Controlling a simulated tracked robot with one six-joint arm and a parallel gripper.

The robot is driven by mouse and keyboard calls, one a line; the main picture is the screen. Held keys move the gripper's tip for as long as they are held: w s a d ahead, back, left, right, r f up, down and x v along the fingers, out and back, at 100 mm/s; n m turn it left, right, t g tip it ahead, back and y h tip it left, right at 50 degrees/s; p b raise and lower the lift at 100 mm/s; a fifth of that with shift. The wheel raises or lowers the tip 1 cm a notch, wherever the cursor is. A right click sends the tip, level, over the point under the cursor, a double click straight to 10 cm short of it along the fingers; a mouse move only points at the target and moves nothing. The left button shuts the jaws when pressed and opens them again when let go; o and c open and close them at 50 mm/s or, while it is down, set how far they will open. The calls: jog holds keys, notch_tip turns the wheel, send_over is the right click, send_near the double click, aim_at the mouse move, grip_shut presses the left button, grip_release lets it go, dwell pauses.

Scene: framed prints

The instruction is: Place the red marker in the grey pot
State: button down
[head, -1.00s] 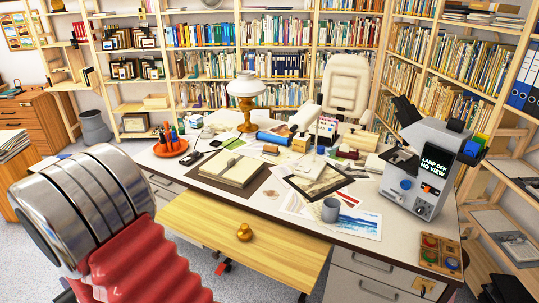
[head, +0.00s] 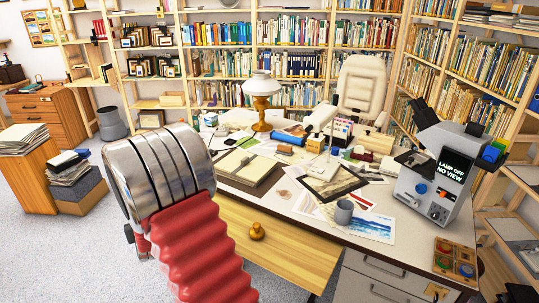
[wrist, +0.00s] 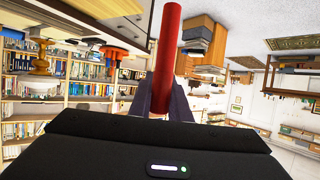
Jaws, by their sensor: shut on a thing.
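My gripper (wrist: 165,105) is shut on the red marker (wrist: 166,45), a plain red rod that stands out between the dark fingers in the wrist view. In the head view my arm covers part of the desk, and neither the fingers nor the marker can be made out. A small grey pot (head: 344,212) stands upright on the desk's right half, by the prints and papers. It is apart from my arm. Its inside is hard to see.
A larger grey bin (head: 110,123) stands on the floor at the back left. The desk holds an open book (head: 245,168), a lamp (head: 262,100) and a microscope-like device (head: 435,175). A yellow drawer front (head: 285,250) faces me.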

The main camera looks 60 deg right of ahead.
aim_at(344, 213)
jog(key=s+d+r+m+g+h, duration=0.1)
jog(key=s+d+m+g+h, duration=0.15)
jog(key=s+d, duration=0.65)
jog(key=s+d+r+m+g+h, duration=0.2)
jog(key=d+m, duration=0.1)
jog(key=d, duration=1.1)
jog(key=s+d+r+m+g+h, duration=0.1)
jog(key=s+d+m+g+h, duration=0.15)
jog(key=s+d, duration=0.65)
jog(key=s+d+r+m+g, duration=0.2)
jog(key=s+d+m+g, duration=0.2)
jog(key=s+d, duration=0.8)
jog(key=s+d+r+m+g, duration=0.1)
jog(key=s+d+m+g, duration=0.2)
jog(key=s+d, duration=0.9)
jog(key=s+g, duration=0.1)
jog(key=s, duration=0.5)
jog(key=shift+s+d+r+m+g, duration=0.2)
jog(key=shift+s+r+m+g, duration=0.1)
jog(key=shift+r+m, duration=0.1)
jog(key=shift+f, duration=0.15)
jog(key=shift+f, duration=7.8)
jog(key=c, duration=1.6)
grip_release()
